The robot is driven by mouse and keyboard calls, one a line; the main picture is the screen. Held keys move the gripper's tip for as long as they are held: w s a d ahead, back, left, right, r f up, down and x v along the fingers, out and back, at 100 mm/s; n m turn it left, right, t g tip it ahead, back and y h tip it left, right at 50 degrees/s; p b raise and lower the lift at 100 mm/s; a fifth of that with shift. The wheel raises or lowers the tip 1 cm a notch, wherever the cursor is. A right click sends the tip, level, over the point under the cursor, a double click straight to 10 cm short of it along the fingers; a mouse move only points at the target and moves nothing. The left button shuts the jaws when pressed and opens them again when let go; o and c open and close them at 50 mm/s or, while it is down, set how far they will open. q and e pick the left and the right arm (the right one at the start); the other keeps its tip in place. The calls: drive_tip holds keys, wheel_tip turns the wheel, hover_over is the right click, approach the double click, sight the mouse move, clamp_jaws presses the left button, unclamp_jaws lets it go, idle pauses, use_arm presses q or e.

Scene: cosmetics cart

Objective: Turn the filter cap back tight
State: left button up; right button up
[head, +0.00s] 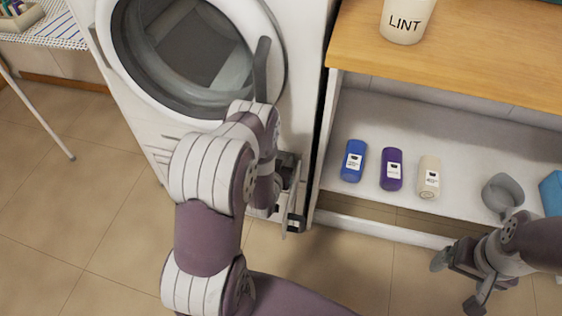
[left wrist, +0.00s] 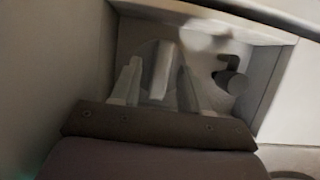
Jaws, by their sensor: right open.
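The filter cap (left wrist: 161,62) is a pale round cap with an upright grip ridge, inside a recess low on the white washing machine (head: 295,75). My left gripper (left wrist: 158,82) is at the recess, its two pale fingers apart on either side of the ridge. Gaps show between ridge and fingers; I cannot tell how deep they reach around it. In the head view my left arm hides the cap and most of that gripper. My right gripper (head: 456,283) is open and empty, at the lower right in front of the shelf.
A dark bent hose or plug (left wrist: 232,78) sits right of the cap, near the recess wall. Blue (head: 354,161), purple (head: 391,170) and beige (head: 429,178) bottles and a grey scoop (head: 502,193) are on the shelf. A LINT bin (head: 407,20) stands on the wooden top.

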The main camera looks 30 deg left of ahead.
use_arm(q)
drive_tip(key=p+v, duration=0.4)
drive_tip(key=v, duration=0.8)
drive_tip(key=shift+s+d, duration=0.15)
drive_tip(key=shift+s, duration=0.2)
drive_tip(key=shift+r, duration=0.1)
